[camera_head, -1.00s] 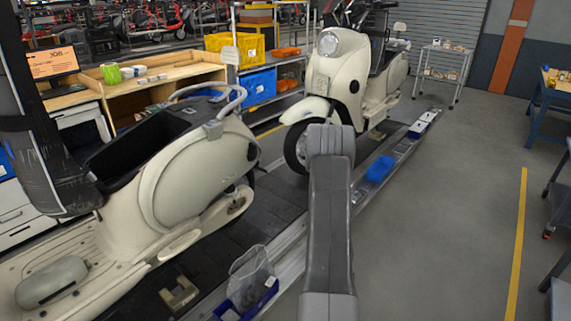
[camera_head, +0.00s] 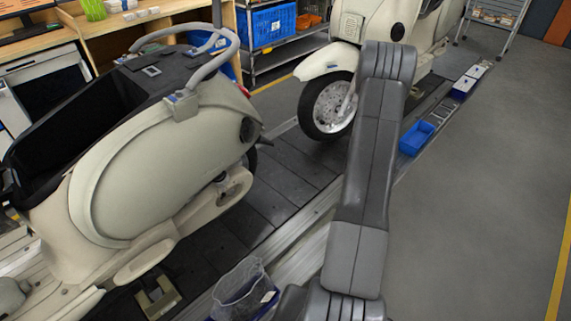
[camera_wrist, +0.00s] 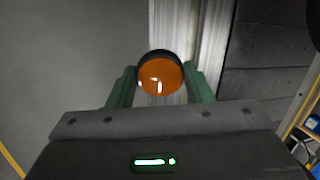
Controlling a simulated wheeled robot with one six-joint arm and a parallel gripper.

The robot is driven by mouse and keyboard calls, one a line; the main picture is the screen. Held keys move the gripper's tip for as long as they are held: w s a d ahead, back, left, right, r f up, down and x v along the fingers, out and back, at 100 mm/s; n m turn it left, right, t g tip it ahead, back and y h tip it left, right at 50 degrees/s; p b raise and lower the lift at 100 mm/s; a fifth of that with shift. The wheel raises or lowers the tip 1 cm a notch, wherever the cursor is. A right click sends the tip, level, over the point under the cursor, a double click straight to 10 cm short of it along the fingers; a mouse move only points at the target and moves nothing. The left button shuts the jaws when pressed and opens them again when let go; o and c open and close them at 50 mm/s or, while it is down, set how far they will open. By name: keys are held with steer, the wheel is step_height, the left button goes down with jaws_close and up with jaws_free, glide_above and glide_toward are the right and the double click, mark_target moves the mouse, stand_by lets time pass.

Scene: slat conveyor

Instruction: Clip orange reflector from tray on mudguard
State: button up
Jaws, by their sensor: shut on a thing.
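In the wrist view my gripper (camera_wrist: 160,88) is shut on a round orange reflector (camera_wrist: 161,76) with a dark rim. The green fingers hold it from both sides, above the rail and floor. In the head view the cream front mudguard (camera_head: 324,63) sits over the wheel of the farther scooter. The nearer cream scooter (camera_head: 150,165) stands at the left with its rear toward that wheel. A blue tray (camera_head: 416,138) lies on the rail beside the line. The gripper itself does not show in the head view, and the mudguard does not show in the wrist view.
A clear bin (camera_head: 240,285) with dark contents stands at the bottom, close to my arm. Another tray with white items (camera_head: 468,80) lies farther along the rail. The dark slat conveyor (camera_head: 280,190) shows between the scooters. The grey floor at right is clear.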

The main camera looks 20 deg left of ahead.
steer(key=w+a+r+m+t+y+b, duration=0.1)
steer(key=w+a+m+t+y+b, duration=0.1)
steer(key=a+y+b, duration=0.45)
steer(key=w+a+m+t+y+b, duration=0.1)
steer(key=a+m+y+b, duration=0.15)
steer(key=a+b, duration=0.65)
steer(key=w+a+r+m+t+y+b, duration=0.2)
steer(key=w+a+r+t+y+b, duration=0.3)
steer(key=a+r, duration=0.65)
steer(key=w+p+x, duration=0.1)
steer(key=p+x, duration=0.1)
steer(key=x, duration=0.4)
steer(key=shift+r+g, duration=0.3)
steer(key=shift+r, duration=0.1)
steer(key=shift+w+a, duration=0.1)
steer(key=shift+w, duration=0.1)
steer(key=shift+b+x, duration=0.65)
steer(key=shift+x, duration=0.6)
steer(key=shift+w+a+b, duration=0.1)
steer(key=shift+a+b, duration=0.1)
steer(key=shift+b, duration=0.1)
